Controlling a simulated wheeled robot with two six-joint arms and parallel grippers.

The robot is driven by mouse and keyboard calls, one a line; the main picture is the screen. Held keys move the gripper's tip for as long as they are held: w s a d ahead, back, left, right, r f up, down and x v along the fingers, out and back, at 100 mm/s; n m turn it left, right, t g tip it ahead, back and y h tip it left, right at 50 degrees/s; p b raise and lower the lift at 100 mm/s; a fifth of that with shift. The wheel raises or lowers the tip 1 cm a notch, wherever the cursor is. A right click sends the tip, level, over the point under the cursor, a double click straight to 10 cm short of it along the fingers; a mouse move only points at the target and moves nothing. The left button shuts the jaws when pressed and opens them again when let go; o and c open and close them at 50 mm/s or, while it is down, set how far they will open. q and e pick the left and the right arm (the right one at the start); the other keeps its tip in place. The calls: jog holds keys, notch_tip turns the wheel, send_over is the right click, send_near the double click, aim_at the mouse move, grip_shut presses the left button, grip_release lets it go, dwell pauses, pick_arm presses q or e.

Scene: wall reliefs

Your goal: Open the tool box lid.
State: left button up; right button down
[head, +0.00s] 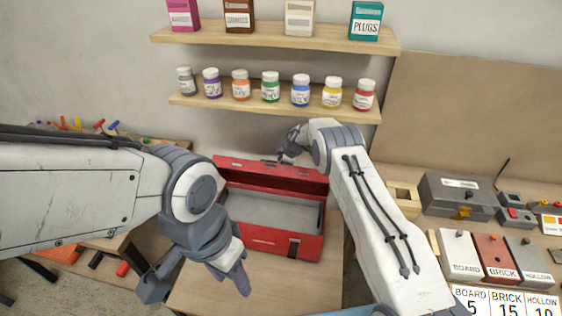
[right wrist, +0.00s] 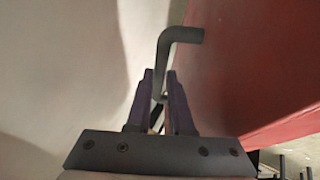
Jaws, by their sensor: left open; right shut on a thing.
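The red tool box (head: 262,238) stands on the wooden table, its grey inside showing. Its red lid (head: 255,167) is raised along the back edge; it fills the right of the right wrist view (right wrist: 265,70). My right gripper (head: 282,156) is at the lid's top, partly hidden behind my arm. In the right wrist view its fingers (right wrist: 160,98) are shut on a dark bent handle (right wrist: 172,42) beside the lid. My left gripper (head: 240,280) is open and empty, pointing down in front of the box's left part. A dark latch (head: 293,248) is on the box front.
Shelves with jars (head: 270,87) and small cartons (head: 299,18) hang on the wall above the box. A grey case (head: 458,195) and labelled bins (head: 497,258) are at the right. Scattered tools (head: 75,125) lie at the left. The table before the box is clear.

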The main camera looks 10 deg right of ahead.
dwell(0.8)
jog(key=c, duration=0.8)
grip_release()
jog(key=shift+w+a+f, duration=0.1)
jog(key=shift+s+d+r, duration=0.2)
jog(key=shift+d+r, duration=0.05)
jog(key=shift+r, duration=0.25)
jog(key=b+v, duration=0.1)
jog(key=v, duration=0.7)
jog(key=shift+s+r, duration=0.2)
jog(key=shift+s, duration=0.1)
jog(key=shift+s+r, duration=0.25)
jog(key=shift+r, duration=0.05)
jog(key=shift+c, duration=0.3)
